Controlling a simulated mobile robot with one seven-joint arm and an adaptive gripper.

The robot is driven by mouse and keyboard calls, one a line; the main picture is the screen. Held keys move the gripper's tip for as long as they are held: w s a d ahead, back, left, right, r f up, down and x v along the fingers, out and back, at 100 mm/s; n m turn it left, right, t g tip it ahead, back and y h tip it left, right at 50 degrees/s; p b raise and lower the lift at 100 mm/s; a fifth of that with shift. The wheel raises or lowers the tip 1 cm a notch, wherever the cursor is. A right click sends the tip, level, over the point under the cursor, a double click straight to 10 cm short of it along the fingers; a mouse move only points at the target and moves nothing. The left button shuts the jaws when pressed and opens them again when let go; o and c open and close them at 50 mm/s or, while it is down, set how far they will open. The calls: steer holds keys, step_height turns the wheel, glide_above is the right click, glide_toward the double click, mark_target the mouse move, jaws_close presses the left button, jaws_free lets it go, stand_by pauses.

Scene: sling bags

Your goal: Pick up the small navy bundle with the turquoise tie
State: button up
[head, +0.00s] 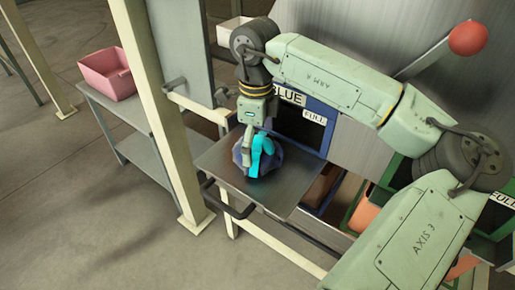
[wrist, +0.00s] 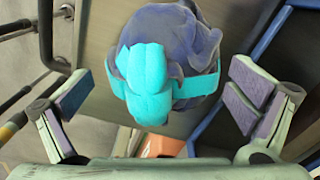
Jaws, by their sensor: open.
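The small navy bundle (head: 240,154) with its turquoise tie (head: 262,152) sits on a metal shelf (head: 221,158) in the head view. My gripper (head: 249,150) points down at it, and part of the bundle is hidden behind the gripper. In the wrist view the bundle (wrist: 200,42) fills the upper middle, with the turquoise tie (wrist: 147,72) around it and a knot facing the camera. The gripper's padded fingers (wrist: 163,98) are spread wide, one on each side of the bundle, with gaps between pads and cloth. It holds nothing.
A blue-framed bin face marked BLUE and FULL (head: 300,122) stands right behind the shelf. A cream post (head: 160,110) rises left of it. A pink bin (head: 107,74) sits on a grey side table (head: 140,128). A green-framed bin (head: 362,208) is at right.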

mark_target(257, 152)
steer(key=shift+d+f+p, duration=0.1)
steer(key=shift+f+p, duration=0.3)
steer(key=shift+f, duration=1.45)
steer(key=shift+c, duration=0.6)
steer(key=c, duration=0.9)
steer(key=shift+o, duration=0.2)
steer(key=shift+r, duration=0.1)
